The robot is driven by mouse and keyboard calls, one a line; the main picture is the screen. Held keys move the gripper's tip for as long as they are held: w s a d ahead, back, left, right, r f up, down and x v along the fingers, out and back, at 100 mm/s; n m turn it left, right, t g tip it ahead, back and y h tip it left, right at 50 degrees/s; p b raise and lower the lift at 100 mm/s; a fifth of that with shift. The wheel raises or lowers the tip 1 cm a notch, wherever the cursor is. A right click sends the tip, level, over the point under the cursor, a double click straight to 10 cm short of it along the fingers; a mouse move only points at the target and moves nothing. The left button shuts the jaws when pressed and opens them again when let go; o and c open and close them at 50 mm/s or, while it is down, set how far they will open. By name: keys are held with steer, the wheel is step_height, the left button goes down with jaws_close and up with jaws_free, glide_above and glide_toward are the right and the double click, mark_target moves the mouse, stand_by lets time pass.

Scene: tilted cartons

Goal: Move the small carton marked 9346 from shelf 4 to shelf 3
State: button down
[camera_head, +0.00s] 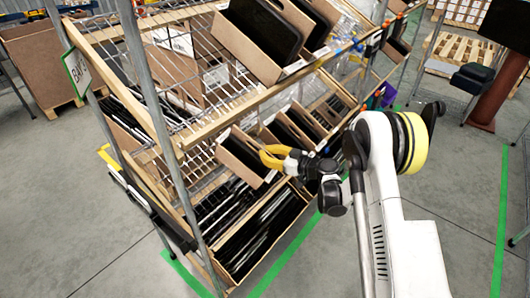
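My gripper (264,154), with yellow fingers, reaches in from the right to the middle level of the rack. Its fingertips are at the right edge of a small open brown carton (240,168), which is tilted and holds something dark. I cannot tell whether the fingers touch or grip this carton's wall, or whether they are open or shut. More small tilted cartons (284,132) stand to its right on the same level, partly behind my gripper. No number 9346 and no shelf numbers are legible, so I cannot tell which carton is the marked one.
The upper level holds larger cartons with dark contents (262,30) and a bare wire part at left. The bottom level holds long dark items (262,232). A grey post (152,95) stands in front of the rack. Open floor (440,220) lies to the right.

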steer(key=c, duration=1.5)
jaws_free()
steer(key=shift+a+f, duration=0.1)
steer(key=shift+o, duration=0.2)
